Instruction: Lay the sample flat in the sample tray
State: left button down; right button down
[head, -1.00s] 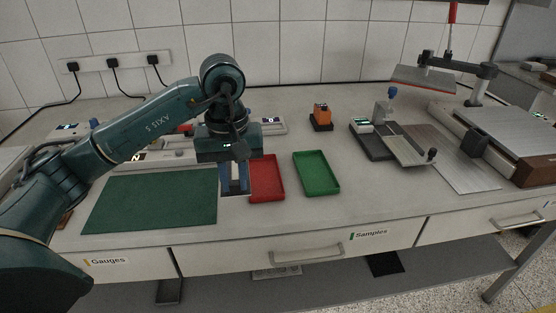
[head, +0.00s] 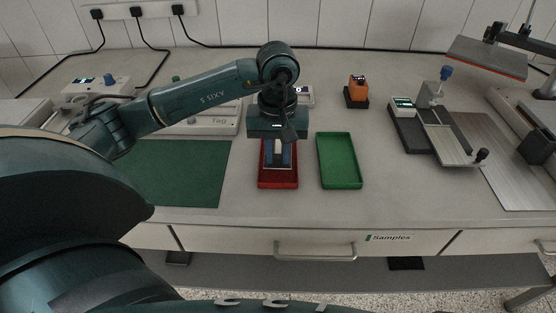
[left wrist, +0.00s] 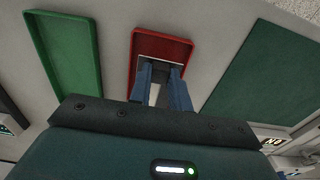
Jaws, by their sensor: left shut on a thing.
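My left gripper (head: 280,162) points down over the red tray (head: 278,183). Its blue fingers are shut on a pale thing, the sample (head: 279,148), mostly hidden between them. In the left wrist view the fingers (left wrist: 163,75) reach over the red tray (left wrist: 165,44), and a thin pale edge crosses the tray at their tips. I cannot tell whether the sample touches the tray floor. The green tray (head: 340,162) lies just right of the red one and looks empty. My right gripper is not in view.
A green mat (head: 180,172) lies left of the red tray. An orange block on a dark base (head: 357,92) stands behind. A device with a metal plate (head: 440,130) stands to the right. The bench front between trays and drawers is clear.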

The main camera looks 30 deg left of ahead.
pick_arm(q)
jog(key=shift+f, duration=1.6)
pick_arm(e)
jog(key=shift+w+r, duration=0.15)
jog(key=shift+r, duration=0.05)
pick_arm(q)
jog(key=shift+f, duration=0.1)
jog(key=c, duration=1.8)
grip_release()
jog(key=shift+f, duration=0.1)
jog(key=o, duration=0.5)
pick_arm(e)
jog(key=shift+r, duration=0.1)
pick_arm(q)
jog(key=shift+r, duration=0.35)
notch_tip(320, 180, up, 11)
jog(key=shift+f, duration=0.2)
jog(key=shift+r, duration=0.6)
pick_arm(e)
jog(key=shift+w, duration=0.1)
